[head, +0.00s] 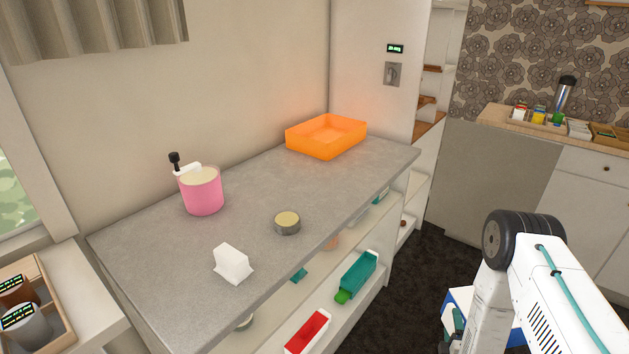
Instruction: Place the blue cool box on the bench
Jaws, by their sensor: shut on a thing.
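The blue cool box (458,297), blue with white, shows only in part at the lower right, in front of the dark floor. My white arm hides most of it. My gripper (457,322) is low at the frame's lower right, shut on the cool box; its fingertips are mostly hidden by my arm. The grey-topped bench (170,265) runs along the wall to the left, apart from the box.
On the bench stand a pink pot (202,192), a small round tin (287,223), a white block-like item (232,264) and an orange tray (326,137). Bare top lies between them.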

